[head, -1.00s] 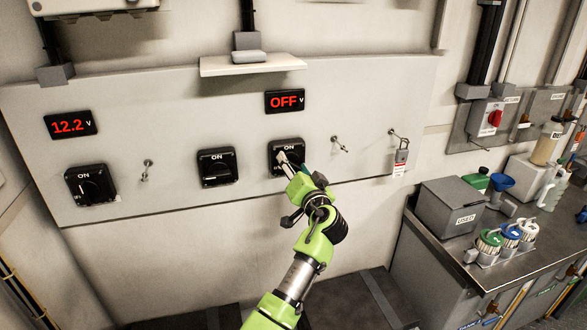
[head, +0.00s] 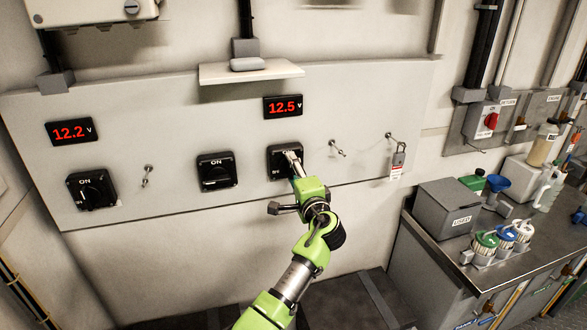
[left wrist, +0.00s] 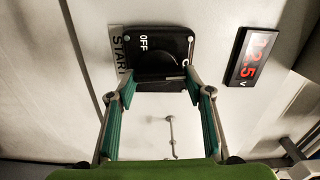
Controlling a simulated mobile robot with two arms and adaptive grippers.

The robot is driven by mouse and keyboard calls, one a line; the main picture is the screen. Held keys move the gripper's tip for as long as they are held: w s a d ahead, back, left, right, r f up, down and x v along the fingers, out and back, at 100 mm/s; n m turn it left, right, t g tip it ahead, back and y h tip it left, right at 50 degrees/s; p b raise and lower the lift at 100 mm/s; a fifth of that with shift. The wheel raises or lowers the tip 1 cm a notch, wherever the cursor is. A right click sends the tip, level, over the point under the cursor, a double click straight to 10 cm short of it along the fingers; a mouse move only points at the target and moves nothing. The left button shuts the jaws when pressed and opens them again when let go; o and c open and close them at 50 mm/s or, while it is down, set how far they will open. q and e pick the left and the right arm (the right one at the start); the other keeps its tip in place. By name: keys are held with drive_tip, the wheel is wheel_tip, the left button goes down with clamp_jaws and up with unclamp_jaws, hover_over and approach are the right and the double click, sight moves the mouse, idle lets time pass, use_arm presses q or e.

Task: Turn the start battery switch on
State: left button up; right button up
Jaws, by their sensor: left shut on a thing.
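The start battery switch (head: 276,165) is a black square rotary switch on the pale wall panel (head: 110,140), the rightmost of three. In the left wrist view the switch (left wrist: 150,42) appears turned sideways, with a START label (left wrist: 120,48) beside it and OFF on its plate. My left gripper (head: 291,158) is shut on its knob; the left wrist view shows the two fingers (left wrist: 160,80) on either side of it. The gripper hides most of the knob in the head view. The red display (head: 283,106) above reads 12.5 V. My right gripper is not in view.
Two more black switches, a middle one (head: 216,171) and a left one (head: 91,188), sit on the panel. A second display (head: 72,131) reads 12.2 V. Hooks and a tagged padlock (head: 398,158) hang at right. A steel counter (head: 437,243) with containers stands right.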

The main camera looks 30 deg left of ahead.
use_arm(q)
drive_tip(key=shift+r+m, duration=0.25)
drive_tip(key=shift+m, duration=0.25)
drive_tip(key=shift+a, duration=0.1)
drive_tip(key=o, duration=1)
drive_tip(key=shift+o, duration=0.5)
drive_tip(key=shift+w+f, duration=0.1)
drive_tip(key=shift+f, duration=0.05)
drive_tip(key=v, duration=1.2)
drive_tip(key=shift+a+f, duration=0.1)
